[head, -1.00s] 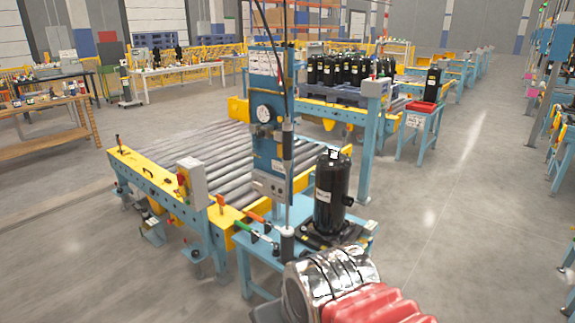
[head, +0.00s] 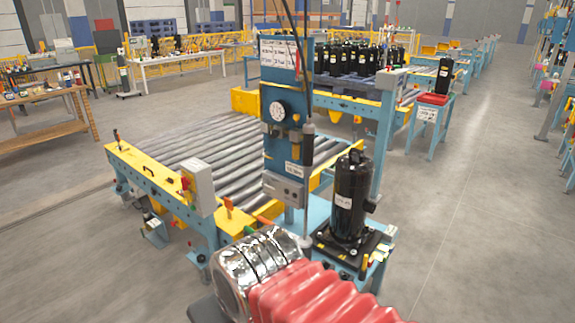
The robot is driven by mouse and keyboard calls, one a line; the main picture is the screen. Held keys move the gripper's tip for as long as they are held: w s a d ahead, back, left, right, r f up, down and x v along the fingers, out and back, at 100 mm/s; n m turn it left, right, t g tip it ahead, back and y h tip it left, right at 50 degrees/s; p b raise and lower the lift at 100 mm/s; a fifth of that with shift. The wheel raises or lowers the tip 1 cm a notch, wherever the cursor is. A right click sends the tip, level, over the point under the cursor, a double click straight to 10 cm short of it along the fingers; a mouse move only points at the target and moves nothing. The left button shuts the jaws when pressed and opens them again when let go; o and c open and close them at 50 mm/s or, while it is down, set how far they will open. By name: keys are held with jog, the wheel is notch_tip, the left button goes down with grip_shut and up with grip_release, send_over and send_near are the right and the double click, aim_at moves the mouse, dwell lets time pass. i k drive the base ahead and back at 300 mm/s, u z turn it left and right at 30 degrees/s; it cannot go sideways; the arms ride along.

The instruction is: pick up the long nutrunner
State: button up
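A slim upright tool (head: 308,146), which looks like the long nutrunner, hangs at the right side of the blue station panel (head: 276,150). Its dark upper body continues into a thin grey shaft. My arm's shiny silver joint and red bellows cross the bottom centre of the head view, in front of the station. My gripper does not show.
A black compressor (head: 349,195) stands upright on a black base on the blue stand, right of the tool. A roller conveyor (head: 210,165) with yellow edges lies left. Several black compressors (head: 355,58) stand behind. Floor on the right (head: 470,220) is clear.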

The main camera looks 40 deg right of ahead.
aim_at(304, 242)
jog(key=z, duration=0.2)
jog(key=i, duration=1.3)
jog(key=z, duration=0.65)
